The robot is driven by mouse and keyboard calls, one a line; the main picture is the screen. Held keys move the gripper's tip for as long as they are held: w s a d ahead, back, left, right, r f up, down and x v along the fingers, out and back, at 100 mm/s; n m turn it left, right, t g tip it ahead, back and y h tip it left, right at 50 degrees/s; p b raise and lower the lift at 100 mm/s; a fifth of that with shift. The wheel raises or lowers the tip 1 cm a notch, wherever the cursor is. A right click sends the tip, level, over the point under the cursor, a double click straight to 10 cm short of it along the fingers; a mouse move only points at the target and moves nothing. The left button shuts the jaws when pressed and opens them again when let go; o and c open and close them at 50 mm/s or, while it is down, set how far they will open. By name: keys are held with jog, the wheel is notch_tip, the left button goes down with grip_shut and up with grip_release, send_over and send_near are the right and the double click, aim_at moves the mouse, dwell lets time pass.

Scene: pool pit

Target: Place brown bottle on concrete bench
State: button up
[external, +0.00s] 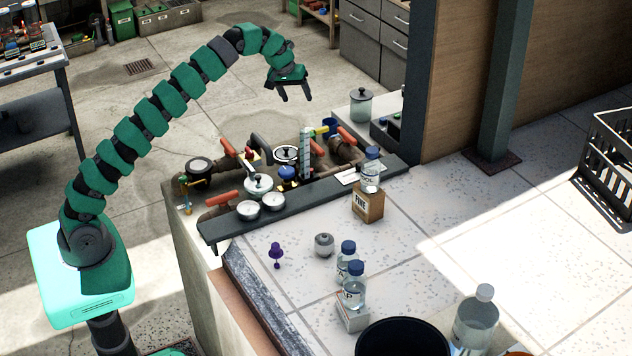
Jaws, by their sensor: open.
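My gripper (296,99) hangs at the end of my raised green arm, fingers down, open and empty. It is above the cluster of pipes and valves, touching nothing. I cannot make out a brown bottle in this view. A clear bottle with a blue cap (370,170) stands on or just behind a small brown box (368,204). No surface is clearly a concrete bench; a pale concrete block (190,240) stands below the pipes.
A round pot (324,244), a purple item (276,255), a dark bucket (402,338) and a large clear bottle (475,322) stand nearer. Right-hand tiles are mostly clear.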

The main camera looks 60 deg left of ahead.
jog(key=s+d+r+m+t, duration=0.1)
jog(key=s+r+t, duration=0.1)
jog(key=r, duration=0.5)
jog(key=s+d+r+m+t, duration=0.1)
jog(key=s+r, duration=0.2)
jog(key=r, duration=0.4)
jog(key=s+d+r+m+t, duration=0.2)
jog(key=s+r+m+t, duration=0.1)
jog(key=s+r, duration=0.8)
jog(key=s+d+r+m+t, duration=0.2)
jog(key=s+r+t, duration=0.3)
jog(key=s+r, duration=0.7)
jog(key=s+m, duration=0.1)
jog(key=s, duration=0.1)
jog(key=shift+s+d+r+m, duration=0.25)
jog(key=shift+s+m, duration=0.05)
jog(key=shift+s, duration=0.1)
